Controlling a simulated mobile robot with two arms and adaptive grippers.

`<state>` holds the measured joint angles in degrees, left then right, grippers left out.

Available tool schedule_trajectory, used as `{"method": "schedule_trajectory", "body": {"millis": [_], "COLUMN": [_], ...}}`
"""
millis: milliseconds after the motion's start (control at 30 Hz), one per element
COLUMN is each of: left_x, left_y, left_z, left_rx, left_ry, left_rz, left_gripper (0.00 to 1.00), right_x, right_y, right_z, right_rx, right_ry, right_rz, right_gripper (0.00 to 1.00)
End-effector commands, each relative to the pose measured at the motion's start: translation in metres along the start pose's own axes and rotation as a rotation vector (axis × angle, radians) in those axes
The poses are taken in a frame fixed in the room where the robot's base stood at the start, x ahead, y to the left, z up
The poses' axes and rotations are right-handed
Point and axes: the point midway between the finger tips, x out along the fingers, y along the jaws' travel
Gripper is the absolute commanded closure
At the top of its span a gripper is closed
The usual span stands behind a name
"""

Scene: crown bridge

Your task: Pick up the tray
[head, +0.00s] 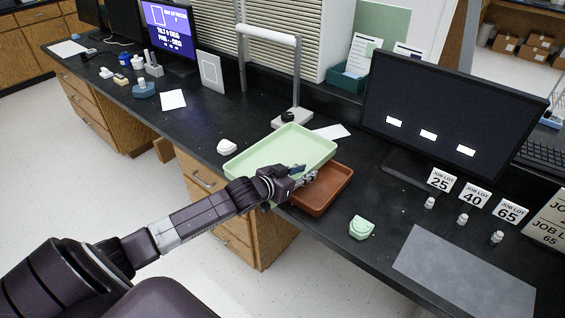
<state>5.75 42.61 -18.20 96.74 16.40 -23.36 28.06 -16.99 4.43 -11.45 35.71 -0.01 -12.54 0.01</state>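A pale green tray (285,148) is at the front edge of the black bench in the head view, empty as far as I can see. A smaller reddish-brown tray (325,193) lies to its right, partly covered by my gripper. My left gripper (304,176) reaches in from the lower left, at the green tray's near right side and above the brown tray's left end. Its fingers are small and dark against the trays, so I cannot tell whether they are open or closed on the green rim. My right gripper is out of view.
A white arched stand (296,80) rises behind the green tray. White and green dental models (227,146) (361,227) sit on either side of the trays. A monitor (445,115), number cards with small bottles and a grey mat (465,272) are at the right.

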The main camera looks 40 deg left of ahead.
Motion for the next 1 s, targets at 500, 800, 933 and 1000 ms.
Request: {"method": "schedule_trajectory", "body": {"millis": [500, 800, 933, 1000], "left_x": [0.0012, 0.0011, 0.0009, 0.0002], "left_y": [0.0001, -0.0001, -0.0001, -0.0002], "left_z": [-0.0001, -0.0013, -0.0018, -0.0038], "left_rx": [0.000, 0.002, 0.002, 0.002], "left_ry": [0.000, 0.002, 0.003, 0.003], "left_rz": [0.000, 0.000, 0.000, 0.000], "left_gripper": [1.00, 1.00, 1.00, 1.00], "right_x": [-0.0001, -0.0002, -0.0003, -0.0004], "right_y": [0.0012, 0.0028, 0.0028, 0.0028], "right_z": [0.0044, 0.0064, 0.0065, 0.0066], "right_rx": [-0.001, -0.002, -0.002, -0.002], "right_ry": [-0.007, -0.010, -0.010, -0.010], "right_rz": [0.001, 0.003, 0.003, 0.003], "right_gripper": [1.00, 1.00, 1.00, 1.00]}}
